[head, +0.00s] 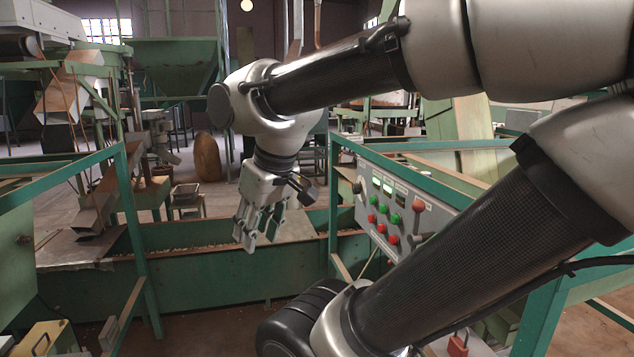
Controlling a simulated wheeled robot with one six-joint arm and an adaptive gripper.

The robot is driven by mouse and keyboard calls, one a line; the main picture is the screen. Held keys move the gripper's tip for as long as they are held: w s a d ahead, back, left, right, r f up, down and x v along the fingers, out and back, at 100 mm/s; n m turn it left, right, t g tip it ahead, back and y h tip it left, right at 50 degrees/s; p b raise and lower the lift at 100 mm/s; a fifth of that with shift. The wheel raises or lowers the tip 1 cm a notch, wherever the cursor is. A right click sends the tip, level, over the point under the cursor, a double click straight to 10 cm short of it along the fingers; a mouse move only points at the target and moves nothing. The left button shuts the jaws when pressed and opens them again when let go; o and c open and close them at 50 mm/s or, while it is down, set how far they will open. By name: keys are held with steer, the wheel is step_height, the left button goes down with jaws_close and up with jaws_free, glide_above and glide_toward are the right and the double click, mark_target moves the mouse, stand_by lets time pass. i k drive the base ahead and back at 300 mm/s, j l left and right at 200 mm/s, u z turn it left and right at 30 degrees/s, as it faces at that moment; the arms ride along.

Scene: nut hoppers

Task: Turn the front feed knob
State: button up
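A grey control panel (446,222) stands right of centre in the head view, tilted, with green and red buttons, small green-lit displays and a red ball-shaped knob (418,206). A dark round knob (357,188) sits at the panel's left edge. I cannot tell which of these is the front feed knob. My gripper (261,243) points down, left of the panel and apart from it. Its fingers look spread, with nothing visible between them. My own arm covers the panel's lower right part.
A green trough (210,278) runs below and behind my gripper. Green frame posts (140,240) stand at the left, and a green rail (400,172) runs above the panel. A yellow box (45,340) is at the lower left. A brown sack-like object (207,157) stands farther back.

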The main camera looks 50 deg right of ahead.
mark_target(357, 188)
steer(key=i+z, duration=0.3)
steer(key=i, duration=0.15)
steer(key=i+j+z, duration=0.25)
steer(key=i, duration=0.15)
steer(key=i+j+z, duration=0.3)
steer(key=i, duration=0.15)
steer(key=z, duration=1.55)
